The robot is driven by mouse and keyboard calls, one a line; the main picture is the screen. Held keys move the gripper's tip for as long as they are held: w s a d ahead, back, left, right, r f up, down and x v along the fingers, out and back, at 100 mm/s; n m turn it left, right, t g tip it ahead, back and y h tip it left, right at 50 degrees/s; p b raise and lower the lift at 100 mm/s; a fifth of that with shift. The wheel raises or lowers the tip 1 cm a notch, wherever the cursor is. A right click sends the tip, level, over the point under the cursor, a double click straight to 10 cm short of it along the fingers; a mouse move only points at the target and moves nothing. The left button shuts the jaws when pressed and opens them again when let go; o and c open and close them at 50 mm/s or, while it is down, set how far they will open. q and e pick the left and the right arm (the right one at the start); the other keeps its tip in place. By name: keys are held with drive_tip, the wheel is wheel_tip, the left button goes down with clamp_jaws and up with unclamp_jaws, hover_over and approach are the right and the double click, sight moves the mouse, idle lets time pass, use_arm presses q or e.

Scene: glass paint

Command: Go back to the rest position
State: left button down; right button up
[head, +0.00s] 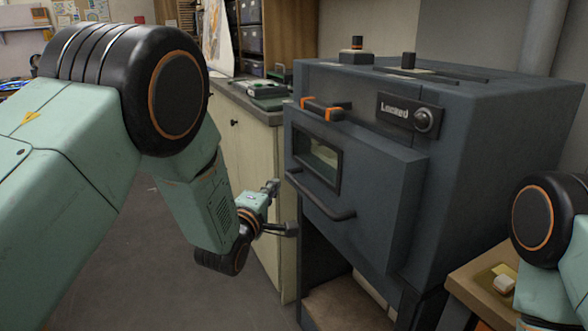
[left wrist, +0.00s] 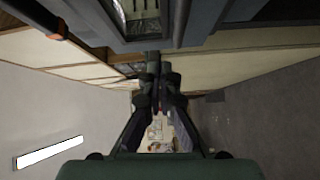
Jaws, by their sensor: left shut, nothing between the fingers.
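My left gripper (head: 288,229) is in front of the dark kiln (head: 480,150), just left of and below its door handle (head: 325,208). In the left wrist view my left gripper (left wrist: 158,78) has its fingers together, with nothing seen between them. The kiln's lower edge (left wrist: 155,42) crosses the top of that view, close beyond the fingertips. The kiln door (head: 365,195) is closed, and the panel above it reads "Locked". My right arm shows only in part at the right edge; its gripper is out of view.
A pale cabinet (head: 245,150) with a dark counter stands left of the kiln, behind my left arm. The grey floor (head: 150,270) at the left is clear.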

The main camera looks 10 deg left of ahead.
use_arm(q)
drive_tip(key=s+a+f+m+g+y, duration=0.1)
drive_tip(key=s+a+f+m+g, duration=0.15)
drive_tip(key=s+f+m, duration=0.35)
drive_tip(key=s+a+f+m+g+y, duration=0.1)
drive_tip(key=s+a+f+g, duration=0.15)
drive_tip(key=s+f, duration=0.4)
drive_tip(key=s+a+f+m+g+y, duration=0.1)
drive_tip(key=s+f+m+g, duration=0.25)
drive_tip(key=f, duration=0.45)
drive_tip(key=s+a+f+m+g, duration=0.1)
drive_tip(key=s+f+g, duration=0.2)
drive_tip(key=s, duration=0.8)
drive_tip(key=s+a+f+m+g, duration=0.1)
drive_tip(key=s+f+g, duration=0.2)
drive_tip(key=s, duration=0.8)
drive_tip(key=s+a+f+m+g, duration=0.1)
drive_tip(key=s+f+m+g, duration=0.1)
drive_tip(key=s, duration=0.9)
wheel_tip(320, 180, down, 3)
drive_tip(key=shift+s+a+r+g, duration=0.1)
drive_tip(key=shift+s+a+g, duration=0.1)
drive_tip(key=shift+g, duration=0.25)
